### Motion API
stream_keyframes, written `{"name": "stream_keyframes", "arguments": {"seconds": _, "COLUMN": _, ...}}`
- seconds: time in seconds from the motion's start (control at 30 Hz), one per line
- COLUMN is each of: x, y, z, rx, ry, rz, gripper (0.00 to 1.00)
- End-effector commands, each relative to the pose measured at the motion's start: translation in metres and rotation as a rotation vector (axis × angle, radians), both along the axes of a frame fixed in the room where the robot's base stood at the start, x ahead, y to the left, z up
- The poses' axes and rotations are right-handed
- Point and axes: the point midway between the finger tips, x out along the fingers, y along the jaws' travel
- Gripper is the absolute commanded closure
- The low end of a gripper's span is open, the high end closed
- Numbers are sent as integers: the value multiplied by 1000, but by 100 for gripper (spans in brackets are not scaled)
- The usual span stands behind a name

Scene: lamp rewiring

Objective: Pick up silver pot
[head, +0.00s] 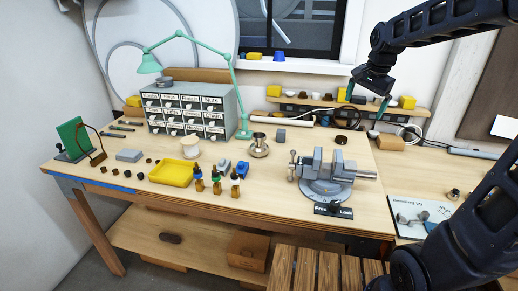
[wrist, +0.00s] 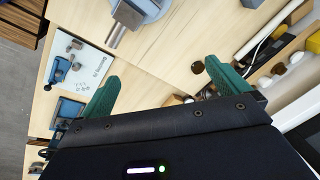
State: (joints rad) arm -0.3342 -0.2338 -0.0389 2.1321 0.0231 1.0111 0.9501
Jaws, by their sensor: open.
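The silver pot (head: 258,146) is a small, shiny, round-bellied vessel with a narrower neck and flared rim. It stands upright on the workbench (head: 262,187) in the head view, between the drawer cabinet and the vise. My gripper (head: 368,112) is open and empty, above the right back part of the bench, to the right of the pot and well apart from it. In the wrist view my gripper's green fingers (wrist: 160,82) are spread with nothing between them. I cannot make out the pot in the wrist view.
The grey vise (head: 326,176) stands right of the pot, also visible in the wrist view (wrist: 140,12). Left are a yellow tray (head: 171,173), small bottles (head: 216,182) and the drawer cabinet (head: 190,108) with a green lamp (head: 149,64). A shelf (head: 340,103) runs behind.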

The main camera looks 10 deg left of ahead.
Motion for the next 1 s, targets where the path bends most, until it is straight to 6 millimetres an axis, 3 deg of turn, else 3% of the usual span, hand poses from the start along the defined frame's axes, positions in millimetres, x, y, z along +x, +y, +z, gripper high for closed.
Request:
{"name": "stream_keyframes", "arguments": {"seconds": 0.2, "x": 47, "y": 61, "z": -13, "rx": 31, "ry": 70, "rz": -165, "gripper": 0}}
{"name": "stream_keyframes", "arguments": {"seconds": 0.5, "x": 96, "y": 155, "z": -44, "rx": 49, "ry": 152, "rz": -407, "gripper": 0}}
{"name": "stream_keyframes", "arguments": {"seconds": 0.8, "x": 125, "y": 260, "z": -94, "rx": 38, "ry": 212, "rz": -654, "gripper": 0}}
{"name": "stream_keyframes", "arguments": {"seconds": 1.0, "x": 131, "y": 327, "z": -133, "rx": 21, "ry": 235, "rz": -806, "gripper": 0}}
